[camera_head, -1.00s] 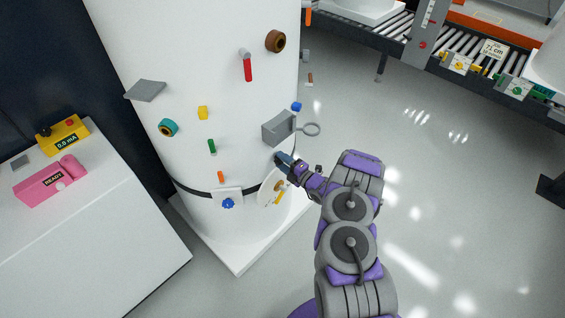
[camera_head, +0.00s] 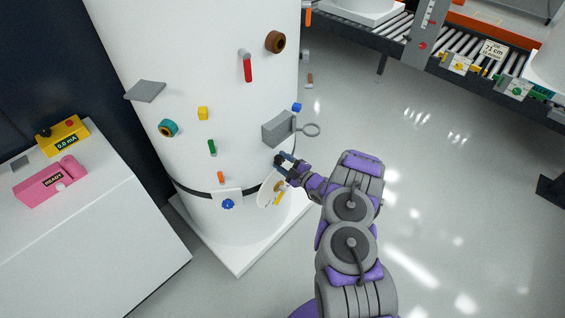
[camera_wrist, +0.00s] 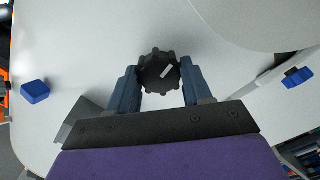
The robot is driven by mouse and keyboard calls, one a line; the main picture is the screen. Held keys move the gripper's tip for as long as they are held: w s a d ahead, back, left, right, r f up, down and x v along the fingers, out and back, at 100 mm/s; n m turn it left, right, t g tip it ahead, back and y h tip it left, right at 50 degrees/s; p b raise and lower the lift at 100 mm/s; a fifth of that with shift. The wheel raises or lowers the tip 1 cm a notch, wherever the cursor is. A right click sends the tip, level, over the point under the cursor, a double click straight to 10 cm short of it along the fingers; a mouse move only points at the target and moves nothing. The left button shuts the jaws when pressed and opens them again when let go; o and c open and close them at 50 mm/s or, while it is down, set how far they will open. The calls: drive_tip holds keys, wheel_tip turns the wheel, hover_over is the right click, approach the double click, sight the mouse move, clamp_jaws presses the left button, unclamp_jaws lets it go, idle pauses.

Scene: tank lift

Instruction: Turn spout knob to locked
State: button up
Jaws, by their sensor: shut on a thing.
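A black, scalloped knob (camera_wrist: 157,72) with a short white mark sits between my two fingers in the wrist view. The mark slants up to the right. My gripper (camera_wrist: 160,82) is shut on this knob, one finger at each side. In the head view my gripper (camera_head: 281,160) is at the lower right side of the white tank (camera_head: 235,125), below a grey box; the knob is hard to make out there. No locked label is readable.
The grey box (camera_head: 277,128) with a ring sticks out just above my gripper. A round plate (camera_head: 266,197) with small yellow parts is below it. A blue block (camera_wrist: 35,91) and a blue handle (camera_wrist: 298,77) flank the knob in the wrist view. Open floor lies right.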

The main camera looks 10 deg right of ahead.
drive_tip(key=shift+d+f, duration=0.15)
drive_tip(key=shift+f, duration=0.05)
drive_tip(key=o, duration=0.9)
drive_tip(key=shift+w+f, duration=0.1)
drive_tip(key=shift+c, duration=0.2)
drive_tip(key=shift+o, duration=0.9)
drive_tip(key=p+v, duration=0.4)
drive_tip(key=v, duration=1.3)
drive_tip(key=shift+d, duration=0.2)
